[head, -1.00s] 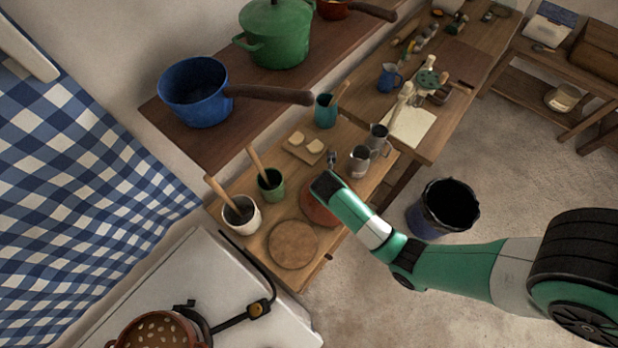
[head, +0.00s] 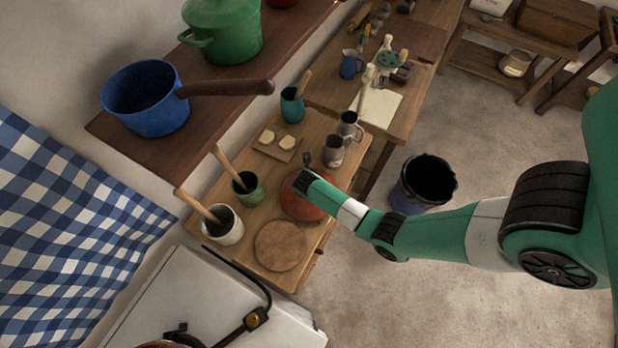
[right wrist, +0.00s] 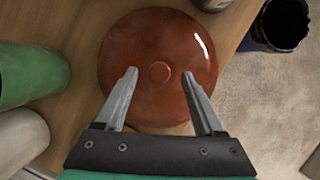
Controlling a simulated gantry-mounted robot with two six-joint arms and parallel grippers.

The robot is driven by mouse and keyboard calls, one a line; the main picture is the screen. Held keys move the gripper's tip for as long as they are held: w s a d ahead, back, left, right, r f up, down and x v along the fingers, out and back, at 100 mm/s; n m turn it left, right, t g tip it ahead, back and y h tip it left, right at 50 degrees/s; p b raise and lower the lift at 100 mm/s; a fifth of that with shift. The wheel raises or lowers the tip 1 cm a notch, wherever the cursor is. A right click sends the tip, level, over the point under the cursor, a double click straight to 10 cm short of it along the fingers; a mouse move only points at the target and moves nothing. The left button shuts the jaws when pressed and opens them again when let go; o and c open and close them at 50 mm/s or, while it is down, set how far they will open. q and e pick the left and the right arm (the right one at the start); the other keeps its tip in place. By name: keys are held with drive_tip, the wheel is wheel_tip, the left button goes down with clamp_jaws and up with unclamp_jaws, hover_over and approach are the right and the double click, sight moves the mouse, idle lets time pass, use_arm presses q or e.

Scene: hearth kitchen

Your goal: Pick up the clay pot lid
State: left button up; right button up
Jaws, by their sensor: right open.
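The clay pot lid (right wrist: 158,40) is a round, glossy red-brown disc with a small round knob (right wrist: 159,71) at its middle. It lies on the wooden table, and in the head view (head: 312,208) my right arm partly covers it. My right gripper (right wrist: 166,72) is open above the lid. Its two fingers stand on either side of the knob, apart from it. The fingertips are near the knob's level in the picture; I cannot tell the height gap. In the head view the right gripper (head: 306,162) shows small at the lid's far edge. My left gripper is not in view.
A green cup (head: 247,187) and a white crock (head: 222,226) hold wooden utensils left of the lid. A round wooden board (head: 280,246) lies in front of it. Metal mugs (head: 333,151) stand behind. A dark bucket (head: 424,184) is on the floor at right.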

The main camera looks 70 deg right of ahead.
drive_tip(key=shift+w+d+f, duration=0.1)
drive_tip(key=shift+d+f, duration=0.2)
drive_tip(key=shift+f, duration=0.35)
clamp_jaws()
idle(0.9)
